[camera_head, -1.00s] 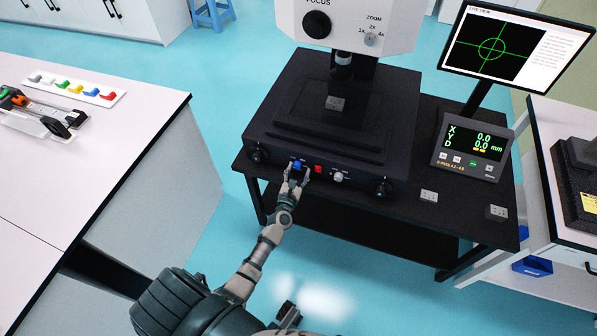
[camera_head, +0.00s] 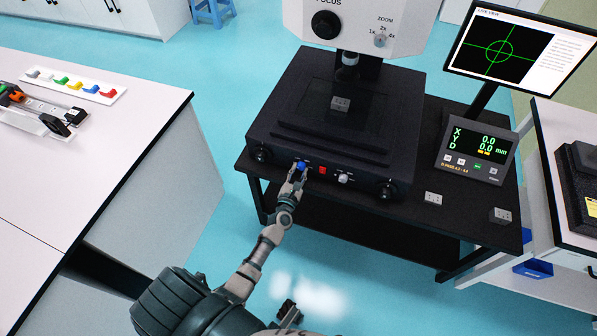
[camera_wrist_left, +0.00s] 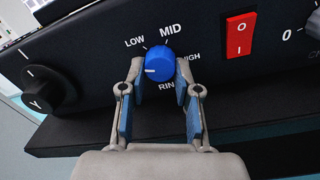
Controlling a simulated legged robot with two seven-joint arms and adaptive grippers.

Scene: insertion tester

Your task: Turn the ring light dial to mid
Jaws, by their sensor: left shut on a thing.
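The ring light dial is a blue knob (camera_wrist_left: 159,64) on the black front panel of the tester; it also shows in the head view (camera_head: 301,166). LOW, MID and HIGH are printed around it. Its white mark points left, below the LOW label, away from MID. My left gripper (camera_wrist_left: 161,84) is shut on the dial, one finger on each side of it; it also shows in the head view (camera_head: 296,173). The fingers hide part of HIGH and the label under the dial.
A red rocker switch (camera_wrist_left: 240,35) sits right of the dial, with a pale knob (camera_head: 343,179) beyond it. A black knob (camera_wrist_left: 47,88) is at the panel's left. The digital readout (camera_head: 474,150) stands on the table at right. Open floor lies left of the tester.

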